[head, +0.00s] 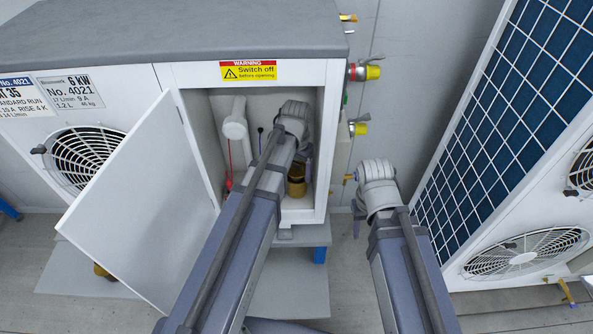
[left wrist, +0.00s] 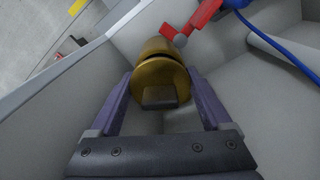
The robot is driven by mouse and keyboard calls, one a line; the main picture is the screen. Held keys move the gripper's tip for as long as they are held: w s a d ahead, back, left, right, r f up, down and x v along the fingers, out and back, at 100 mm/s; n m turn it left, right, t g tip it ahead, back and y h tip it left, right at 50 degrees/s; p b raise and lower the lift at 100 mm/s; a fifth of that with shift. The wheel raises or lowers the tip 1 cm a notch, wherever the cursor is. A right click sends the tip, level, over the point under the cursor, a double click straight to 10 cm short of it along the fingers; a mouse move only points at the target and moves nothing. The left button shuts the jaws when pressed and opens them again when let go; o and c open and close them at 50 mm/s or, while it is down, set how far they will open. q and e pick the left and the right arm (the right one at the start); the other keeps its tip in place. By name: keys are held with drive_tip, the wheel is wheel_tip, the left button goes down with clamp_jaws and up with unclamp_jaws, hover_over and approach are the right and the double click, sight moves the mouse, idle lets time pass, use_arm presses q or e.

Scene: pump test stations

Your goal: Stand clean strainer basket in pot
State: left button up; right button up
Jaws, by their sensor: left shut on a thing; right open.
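My left gripper (head: 301,158) is inside the open white cabinet, mostly hidden behind its own wrist. In the left wrist view, its purple fingers (left wrist: 162,88) are shut on a round brass part (left wrist: 177,80) with a dark rectangular block on its near face. More brass (left wrist: 158,48) shows just beyond it. In the head view, a brass cylinder (head: 296,187) shows below the gripper near the cabinet floor. I cannot tell which brass is the strainer basket and which the pot, or whether they touch. My right gripper (head: 358,216) is open and empty, outside the cabinet to the right.
The cabinet door (head: 140,205) stands open to the left. A white pipe (head: 236,130) is inside, left of my arm. A red lever (left wrist: 190,22) and a blue cable (left wrist: 275,50) are close to the brass. Yellow-capped valves (head: 365,72) stick out on the cabinet's right side.

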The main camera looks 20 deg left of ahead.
use_arm(q)
drive_tip(key=shift+s+d+f, duration=0.15)
drive_tip(key=shift+s+f, duration=0.45)
drive_tip(key=shift+s, duration=0.2)
use_arm(e)
drive_tip(key=shift+s+f, duration=0.1)
drive_tip(key=shift+f, duration=0.5)
use_arm(q)
drive_tip(key=o, duration=0.8)
drive_tip(key=shift+s, duration=0.1)
drive_tip(key=shift+w+r+p, duration=0.35)
drive_tip(key=shift+r+p, duration=0.3)
drive_tip(key=shift+p, duration=0.2)
drive_tip(key=r+p, duration=0.7)
drive_tip(key=shift+w+r+p, duration=0.3)
drive_tip(key=shift+r+p, duration=0.05)
drive_tip(key=shift+p, duration=0.05)
use_arm(e)
wheel_tip(320, 180, up, 9)
drive_tip(key=shift+w, duration=0.45)
use_arm(q)
drive_tip(key=shift+r, duration=0.15)
use_arm(e)
drive_tip(key=shift+a+r, duration=0.1)
drive_tip(key=shift+r, duration=0.15)
